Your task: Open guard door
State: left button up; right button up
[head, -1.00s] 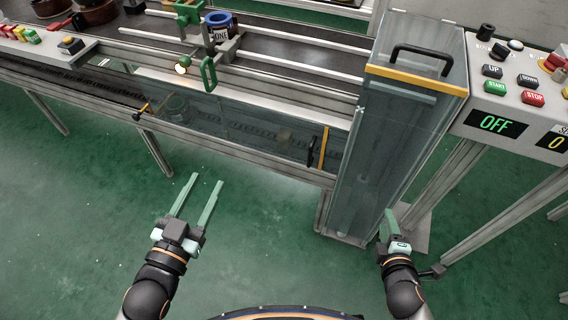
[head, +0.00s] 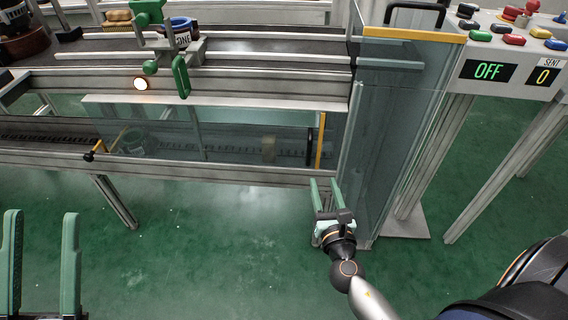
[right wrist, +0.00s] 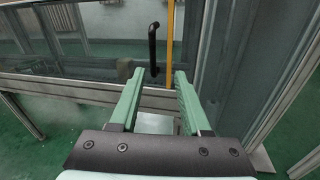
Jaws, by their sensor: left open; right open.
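A low clear guard panel (head: 230,142) runs along the front of the line under the belt. At its right end are a black upright handle (head: 310,147) and a yellow strip (head: 321,140). In the right wrist view the handle (right wrist: 153,48) stands upright beyond the fingertips, between them in the picture, with the yellow strip (right wrist: 170,45) just right of it. My right gripper (head: 324,182) is open and empty, below and apart from the handle. My left gripper (head: 42,215) is open and empty at the lower left, away from the line.
A tall clear enclosure (head: 385,145) with a yellow-edged top and another black handle (head: 415,8) stands right of the panel. A control box with an OFF display (head: 488,71) is farther right, on metal legs. The green floor (head: 210,240) in front is clear.

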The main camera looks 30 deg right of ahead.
aim_at(310, 153)
jog(key=shift+n, duration=0.6)
jog(key=x, duration=0.8)
jog(key=a+x, duration=0.1)
jog(key=x, duration=0.3)
jog(key=shift+w+r, duration=0.1)
jog(key=shift+w, duration=0.5)
grip_shut()
